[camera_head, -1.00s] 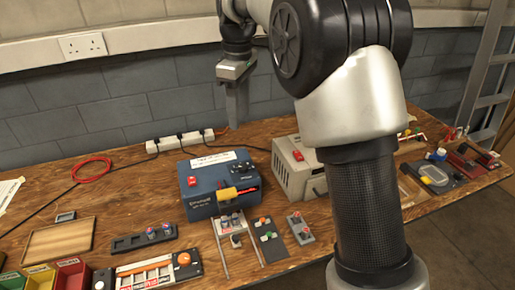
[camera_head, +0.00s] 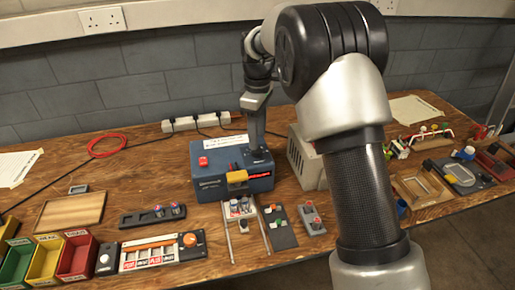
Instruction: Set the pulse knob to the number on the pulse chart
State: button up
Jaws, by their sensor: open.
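A blue charger unit (camera_head: 208,183) stands on the bench, with a red button, a pale label strip and a yellow part on its front. My gripper (camera_head: 257,146) points down over the right part of its top, close to the dark controls there. It is seen edge-on, so the gap between the fingers does not show; it is open, with nothing seen in it. The pulse knob cannot be told apart; the gripper covers part of that panel. Printed sheets lie at the far left (camera_head: 18,166) and back right (camera_head: 412,109); their text is too small to read, so I cannot tell which is the pulse chart.
A beige box (camera_head: 303,160) stands right of the charger, partly behind my arm. A white power strip (camera_head: 195,122) lies behind it. Small panels and a slider board (camera_head: 150,254) lie in front. Coloured bins (camera_head: 45,262) stand front left. Bare wood shows around the red cable (camera_head: 107,145).

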aim_at(258, 150)
jog(key=shift+f+b, duration=0.3)
jog(key=shift+f, duration=2.1)
jog(key=c, duration=1.1)
